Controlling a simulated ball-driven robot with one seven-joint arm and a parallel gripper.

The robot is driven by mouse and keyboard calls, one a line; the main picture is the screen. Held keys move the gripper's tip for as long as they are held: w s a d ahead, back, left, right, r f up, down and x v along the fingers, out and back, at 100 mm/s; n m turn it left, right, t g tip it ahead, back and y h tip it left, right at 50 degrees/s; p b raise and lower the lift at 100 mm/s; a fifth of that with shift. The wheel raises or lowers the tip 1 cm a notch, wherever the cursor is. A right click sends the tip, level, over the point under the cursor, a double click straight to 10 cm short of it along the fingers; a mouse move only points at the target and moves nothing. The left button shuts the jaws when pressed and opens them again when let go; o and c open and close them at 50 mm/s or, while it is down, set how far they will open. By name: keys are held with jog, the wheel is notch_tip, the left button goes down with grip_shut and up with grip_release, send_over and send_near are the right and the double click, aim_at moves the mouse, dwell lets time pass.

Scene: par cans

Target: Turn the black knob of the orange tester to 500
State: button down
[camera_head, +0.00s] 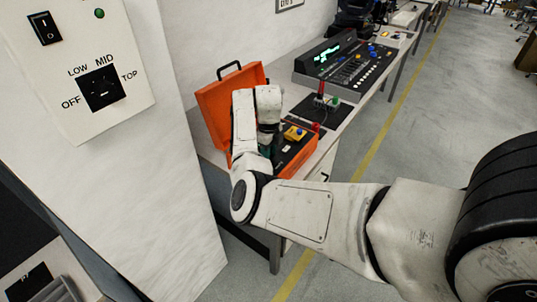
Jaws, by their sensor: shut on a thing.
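The orange tester (213,108) is an open orange case on the bench, with its lid raised at the back and a dark panel in its base. My gripper (268,151) points down over the left part of that panel, partly hidden by my own wrist and forearm. Its jaws are shut at the panel, on what appears to be the black knob. The knob itself is hidden behind my arm and gripper. Its pointer and the 500 mark cannot be read from here.
A yellow part (295,133) sits on the tester's panel, with a red knob (315,127) near it. A black mat (305,112) with small parts and a mixer-like console (347,66) lie farther along the bench. A white switch cabinet (170,200) stands close on the left.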

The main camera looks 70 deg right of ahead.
jog(key=shift+r+m, duration=0.1)
jog(key=shift+m, duration=0.4)
jog(key=c, duration=0.8)
grip_release()
jog(key=shift+c, duration=0.2)
notch_tip(320, 180, up, 11)
jog(key=b, duration=0.1)
jog(key=shift+b, duration=0.3)
